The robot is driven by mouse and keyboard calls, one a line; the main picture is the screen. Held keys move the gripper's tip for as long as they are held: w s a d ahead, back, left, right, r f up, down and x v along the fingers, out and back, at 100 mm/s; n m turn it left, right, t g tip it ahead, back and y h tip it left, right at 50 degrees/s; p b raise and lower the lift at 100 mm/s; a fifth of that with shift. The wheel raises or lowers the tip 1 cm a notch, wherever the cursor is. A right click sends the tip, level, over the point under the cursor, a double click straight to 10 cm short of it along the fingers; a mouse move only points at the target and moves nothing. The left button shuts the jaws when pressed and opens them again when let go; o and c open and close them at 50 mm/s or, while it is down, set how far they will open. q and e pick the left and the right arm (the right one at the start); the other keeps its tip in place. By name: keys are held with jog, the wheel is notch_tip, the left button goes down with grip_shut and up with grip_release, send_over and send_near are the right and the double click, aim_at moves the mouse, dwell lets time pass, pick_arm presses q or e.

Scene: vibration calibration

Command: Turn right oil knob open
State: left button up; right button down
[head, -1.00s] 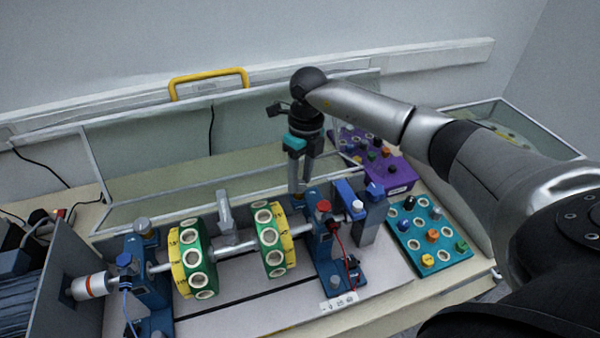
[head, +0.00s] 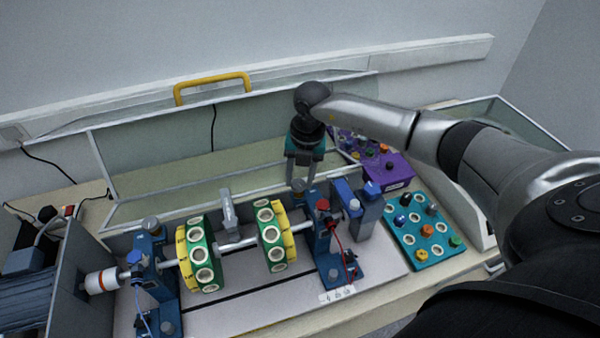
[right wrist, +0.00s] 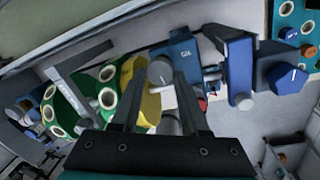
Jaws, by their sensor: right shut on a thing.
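The right oil knob is a grey round knob (right wrist: 160,69) on top of the blue right bearing block (head: 322,240). In the head view it is mostly hidden by the fingers. My right gripper (head: 300,187) points down at it from above. In the right wrist view, the right gripper (right wrist: 160,75) has one fingertip on each side of the knob and is shut on it. A similar grey knob (head: 151,223) tops the left blue bearing block (head: 150,265). My left gripper is not in view.
Two green and yellow discs (head: 270,235) sit on the shaft left of the gripper. A blue unit (head: 347,195) stands close to its right. A teal tray (head: 425,240) and a purple box (head: 385,170) lie further right. A clear cover with a yellow handle (head: 212,85) stands behind.

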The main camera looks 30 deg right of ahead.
jog(key=shift+m+p, duration=0.3)
jog(key=shift+m, duration=0.5)
jog(key=shift+c, duration=2.1)
grip_release()
notch_tip(320, 180, up, 15)
jog(key=s+d+b, duration=0.1)
jog(key=shift+b, duration=0.3)
jog(key=shift+s+r, duration=0.1)
